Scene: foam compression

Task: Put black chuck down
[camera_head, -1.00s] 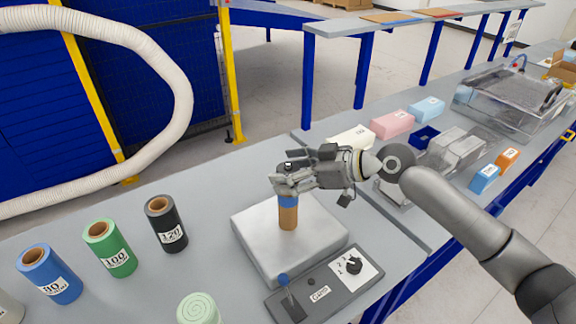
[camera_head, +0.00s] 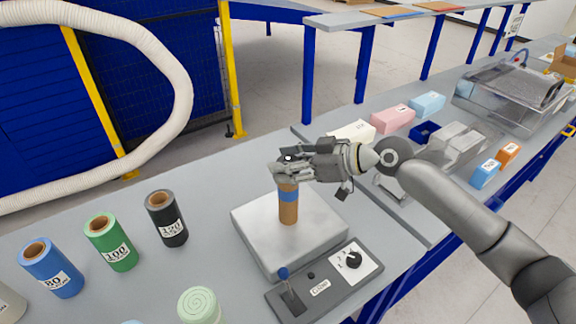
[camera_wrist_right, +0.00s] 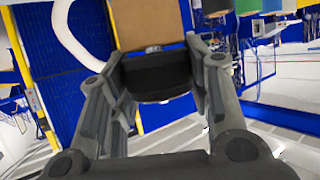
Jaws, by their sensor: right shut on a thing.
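My right gripper (camera_head: 284,172) is above the metal plate (camera_head: 325,235). It is shut on the black chuck (camera_wrist_right: 155,75), a short dark round piece between the fingers in the wrist view. In the head view the fingers mostly hide the chuck. A brown cylinder with a blue band (camera_head: 288,208) stands upright on the plate, just below the gripper. In the wrist view a brown surface (camera_wrist_right: 150,22) lies just beyond the chuck; I cannot tell whether they touch. My left gripper is not in view.
A control box (camera_head: 322,285) with a lever and knob sits in front of the plate. Blue (camera_head: 52,272), green (camera_head: 112,246) and black (camera_head: 166,220) rolls stand at left, a pale green roll (camera_head: 199,305) near the front. Pink (camera_head: 392,120) and other blocks lie at right.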

